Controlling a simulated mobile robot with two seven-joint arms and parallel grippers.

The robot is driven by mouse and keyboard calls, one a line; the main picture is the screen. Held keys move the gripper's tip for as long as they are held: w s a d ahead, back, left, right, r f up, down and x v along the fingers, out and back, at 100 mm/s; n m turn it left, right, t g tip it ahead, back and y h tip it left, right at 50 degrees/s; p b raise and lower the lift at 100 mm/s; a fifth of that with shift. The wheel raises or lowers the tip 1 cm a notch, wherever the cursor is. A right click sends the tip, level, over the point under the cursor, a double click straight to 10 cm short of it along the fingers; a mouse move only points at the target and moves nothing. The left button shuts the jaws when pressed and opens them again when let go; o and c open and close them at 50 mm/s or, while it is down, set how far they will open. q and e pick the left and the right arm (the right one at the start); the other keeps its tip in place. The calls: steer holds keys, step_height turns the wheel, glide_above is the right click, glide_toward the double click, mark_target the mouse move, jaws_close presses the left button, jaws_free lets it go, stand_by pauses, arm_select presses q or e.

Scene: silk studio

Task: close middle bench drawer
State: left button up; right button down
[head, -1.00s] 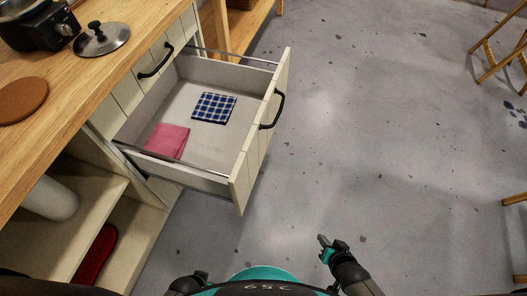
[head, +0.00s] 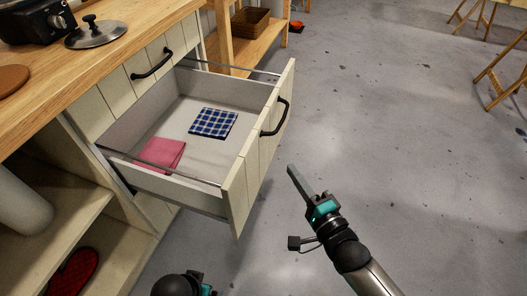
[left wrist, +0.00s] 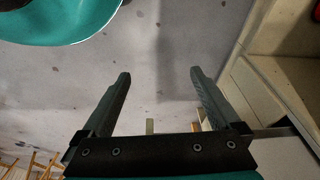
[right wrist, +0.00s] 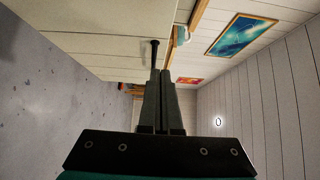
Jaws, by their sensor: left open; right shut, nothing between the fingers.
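The open drawer (head: 245,176) is pulled well out of the bench, with a cream plank front and a black bar handle (head: 276,118). Inside lie a blue checked cloth (head: 213,123) and a pink cloth (head: 160,154). My right gripper (head: 293,170) is shut and empty, to the right of the drawer front and apart from it. In the right wrist view its fingers (right wrist: 160,75) are together, with a black handle end (right wrist: 154,43) beyond them. My left gripper (left wrist: 160,75) is open and empty; in the head view only part of the left arm shows at the bottom.
The wooden benchtop (head: 60,85) carries a pot lid (head: 97,33), a black appliance (head: 35,18) and a brown round mat (head: 12,78). Below are open shelves with a red mitt (head: 74,271). The floor (head: 400,150) right of the drawer is clear. Wooden stands (head: 500,80) are at the far right.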

steer(key=b, duration=0.3)
glide_toward(257, 138)
steer(key=w+d, duration=0.1)
steer(key=w, duration=0.3)
arm_select(q)
step_height(257, 138, up, 9)
steer(key=w+t+b, duration=0.1)
steer(key=w, duration=0.1)
steer(key=shift+w+d+r+t, duration=0.2)
steer(key=shift+w+t, duration=0.1)
steer(key=shift+w, duration=0.05)
arm_select(e)
steer(key=shift+w+a+f, duration=0.1)
steer(key=shift+w+a, duration=0.1)
steer(key=shift+a, duration=0.4)
steer(key=shift+w+a, duration=0.25)
steer(key=shift+a, duration=0.35)
steer(key=shift+w+a+f, duration=0.1)
steer(key=shift+w+a, duration=0.1)
steer(key=shift+a, duration=0.45)
steer(key=shift+r, duration=0.1)
